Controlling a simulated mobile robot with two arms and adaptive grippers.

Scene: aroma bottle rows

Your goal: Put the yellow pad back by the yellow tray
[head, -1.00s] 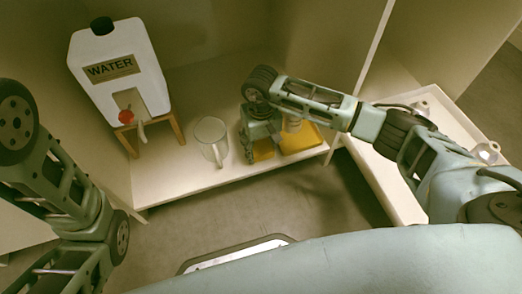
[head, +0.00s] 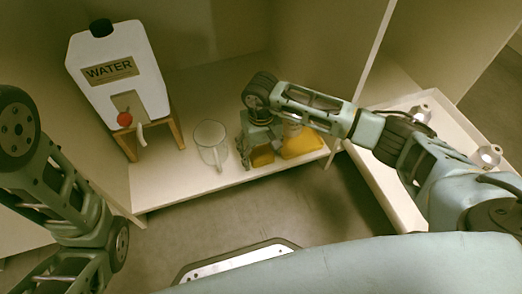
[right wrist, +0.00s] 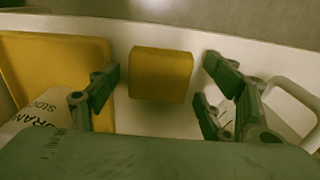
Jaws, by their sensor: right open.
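The yellow pad (head: 262,156) (right wrist: 160,75) is a small rounded square lying on the shelf near its front edge. The yellow tray (head: 303,145) (right wrist: 88,50) lies beside it, with a gap between them. My right gripper (head: 256,150) (right wrist: 163,80) is open over the pad, one finger on each side of it. In the right wrist view both fingers look clear of the pad's sides. The gripper and forearm partly hide the pad and tray in the head view. My left arm shows at the left; its gripper is out of view.
A bottle with printed lettering (right wrist: 45,112) stands on the tray. A clear glass mug (head: 211,142) stands left of the pad, its handle (right wrist: 292,98) near the right fingers. A white water container (head: 118,70) stands on a wooden stand further left. A white tray (head: 455,125) is right.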

